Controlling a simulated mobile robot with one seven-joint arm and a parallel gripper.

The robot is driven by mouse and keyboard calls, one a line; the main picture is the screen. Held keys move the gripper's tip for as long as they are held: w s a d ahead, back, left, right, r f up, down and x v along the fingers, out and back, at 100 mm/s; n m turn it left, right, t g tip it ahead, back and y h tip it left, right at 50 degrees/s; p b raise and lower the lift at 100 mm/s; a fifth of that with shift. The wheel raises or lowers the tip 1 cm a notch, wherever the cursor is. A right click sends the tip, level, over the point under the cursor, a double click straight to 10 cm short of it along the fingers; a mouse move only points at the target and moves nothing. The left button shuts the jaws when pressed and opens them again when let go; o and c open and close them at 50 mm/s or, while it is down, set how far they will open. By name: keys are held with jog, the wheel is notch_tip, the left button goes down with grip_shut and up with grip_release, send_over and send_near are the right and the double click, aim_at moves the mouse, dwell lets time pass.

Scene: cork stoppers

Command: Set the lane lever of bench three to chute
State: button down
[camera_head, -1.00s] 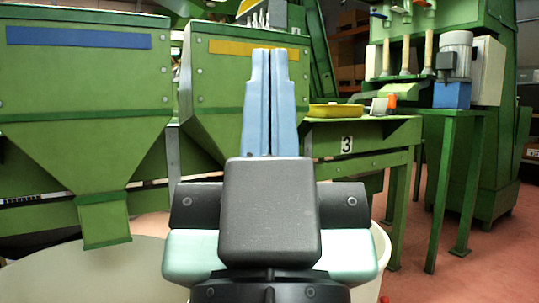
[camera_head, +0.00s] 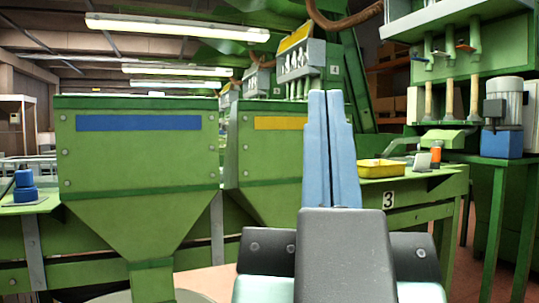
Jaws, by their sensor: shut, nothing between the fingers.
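Bench three (camera_head: 418,203) is the green bench at right centre, marked by a white plate with a 3 (camera_head: 389,199). On its top are a yellow tray (camera_head: 382,169), a small grey block (camera_head: 422,161) and an orange cylinder (camera_head: 435,156). I cannot tell which part, if any in view, is the lane lever. My gripper (camera_head: 326,95) stands upright in front of the bench's left part, its two blue fingers shut together and empty. It hides part of the bench and of the hopper beside it.
A green hopper with a blue band (camera_head: 139,123) stands at left centre, and one with a yellow band (camera_head: 281,123) stands behind my gripper. A blue knob-like part (camera_head: 24,185) sits on a bench at far left. A motor (camera_head: 503,105) on a green stand is at right.

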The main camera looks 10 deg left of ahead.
notch_tip(320, 180, up, 49)
jog(key=p, duration=4.6)
jog(key=shift+r, duration=0.1)
